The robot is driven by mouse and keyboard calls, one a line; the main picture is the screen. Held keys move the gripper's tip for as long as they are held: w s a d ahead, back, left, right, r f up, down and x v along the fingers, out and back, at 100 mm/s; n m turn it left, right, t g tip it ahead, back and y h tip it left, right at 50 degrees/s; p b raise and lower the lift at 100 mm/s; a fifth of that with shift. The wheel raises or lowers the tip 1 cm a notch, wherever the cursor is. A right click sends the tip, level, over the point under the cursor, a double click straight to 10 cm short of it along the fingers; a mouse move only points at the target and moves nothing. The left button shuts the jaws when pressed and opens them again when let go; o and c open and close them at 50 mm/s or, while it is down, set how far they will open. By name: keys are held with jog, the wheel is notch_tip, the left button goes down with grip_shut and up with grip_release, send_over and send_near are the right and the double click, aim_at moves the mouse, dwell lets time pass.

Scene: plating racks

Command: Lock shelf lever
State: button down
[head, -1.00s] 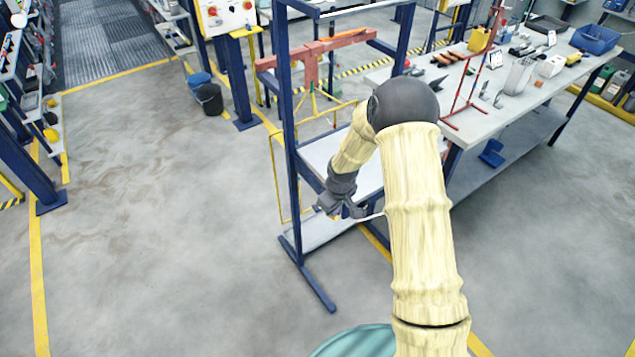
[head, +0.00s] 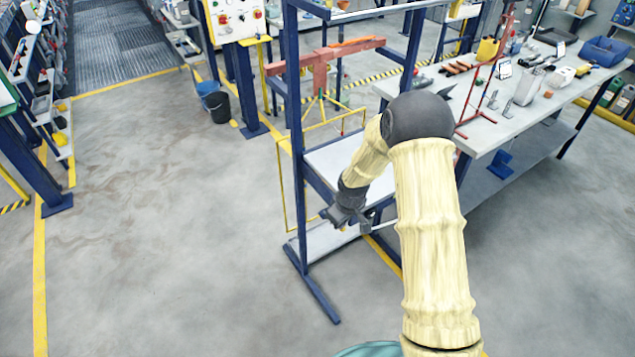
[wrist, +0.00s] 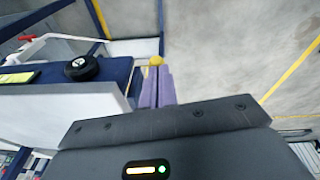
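The blue-framed shelf rack (head: 296,130) with pale shelves stands in the middle of the head view. My gripper (head: 347,218) is low at its front, beside the shelves. In the wrist view my gripper's two purple-grey fingers (wrist: 157,88) lie side by side with almost no gap. A small yellow ball knob (wrist: 157,60), which looks like the end of a lever, shows right at the fingertips. I cannot tell whether they touch it. The lever's shaft is hidden. A blue shelf beam (wrist: 118,72) with a black round part (wrist: 81,68) is on the left.
A red stand (head: 322,65) is behind the rack. A workbench (head: 520,110) with tools is to the right. Buckets (head: 218,106) stand at the back left. The floor left of the rack is clear.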

jog(key=shift+s+d+f+g, duration=0.3)
jog(key=shift+s+d+f, duration=0.1)
jog(key=shift+s+f, duration=0.25)
notch_tip(320, 180, up, 5)
jog(key=w+a+p, duration=0.1)
jog(key=a+p, duration=0.1)
jog(key=p, duration=0.1)
jog(key=s+d+r+b, duration=0.2)
jog(key=s+d+r, duration=0.2)
jog(key=s, duration=0.3)
jog(key=shift+d+r, duration=0.3)
jog(key=shift+d, duration=0.1)
jog(key=shift+r, duration=0.1)
jog(key=s+d+r+m, duration=0.2)
jog(key=s+r+m, duration=0.2)
jog(key=s, duration=0.3)
jog(key=s+d+r+m+t, duration=0.1)
jog(key=s+d+r+m, duration=0.2)
jog(key=s+r, duration=0.4)
jog(key=shift+s+d+r+m+h, duration=0.2)
jog(key=shift+s+d+m+h, duration=0.15)
jog(key=shift+m, duration=0.45)
jog(key=shift+w, duration=0.1)
